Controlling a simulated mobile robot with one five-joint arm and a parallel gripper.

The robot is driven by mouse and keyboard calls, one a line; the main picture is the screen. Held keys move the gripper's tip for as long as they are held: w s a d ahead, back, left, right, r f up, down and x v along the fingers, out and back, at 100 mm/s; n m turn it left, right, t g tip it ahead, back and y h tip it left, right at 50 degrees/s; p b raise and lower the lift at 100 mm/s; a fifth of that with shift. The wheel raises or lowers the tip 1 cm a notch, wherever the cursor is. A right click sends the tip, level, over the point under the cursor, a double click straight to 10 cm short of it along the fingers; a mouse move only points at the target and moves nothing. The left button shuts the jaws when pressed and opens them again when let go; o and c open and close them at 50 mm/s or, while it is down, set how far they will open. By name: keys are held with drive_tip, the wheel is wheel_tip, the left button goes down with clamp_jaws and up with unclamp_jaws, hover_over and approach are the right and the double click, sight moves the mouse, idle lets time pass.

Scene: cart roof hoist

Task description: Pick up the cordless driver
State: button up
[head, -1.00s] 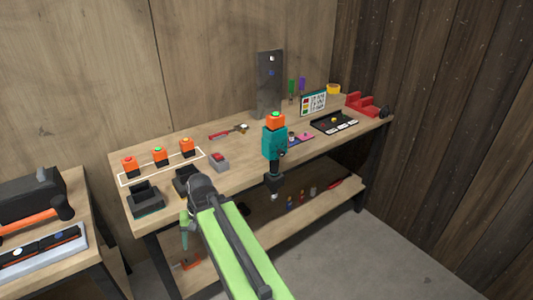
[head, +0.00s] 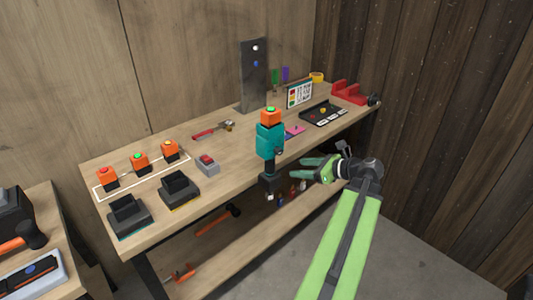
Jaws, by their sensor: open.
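The cordless driver (head: 268,141) has a teal body, an orange block with a green top above it and a dark lower part. It is upright at the front edge of the workbench (head: 235,200), and its dark lower end overlaps the edge. Whether it rests in a holder there I cannot tell. My gripper (head: 308,168) is open and empty, to the right of the driver's lower part and in front of the bench edge. Its green fingers point left towards the driver, with a gap between in the picture.
Three orange blocks (head: 139,162) stand in a white outline at the left. Two black docks (head: 179,189) and a grey box with a red button (head: 207,164) are nearby. A dark upright panel (head: 254,75) stands behind. A lower shelf (head: 235,237) holds a hammer (head: 220,220).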

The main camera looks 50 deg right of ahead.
drive_tip(key=b, duration=0.4)
approach(264, 172)
drive_tip(key=w, duration=0.4)
drive_tip(key=shift+a+r, duration=0.25)
drive_tip(key=shift+r, duration=0.1)
drive_tip(key=shift+r+b+x, duration=0.15)
drive_tip(key=shift+b+x, duration=0.25)
drive_tip(key=shift+x, duration=1)
drive_tip(key=shift+r+b+x, duration=0.2)
drive_tip(key=shift+b+x, duration=0.2)
drive_tip(key=shift+x, duration=1)
drive_tip(key=shift+w, duration=0.1)
clamp_jaws()
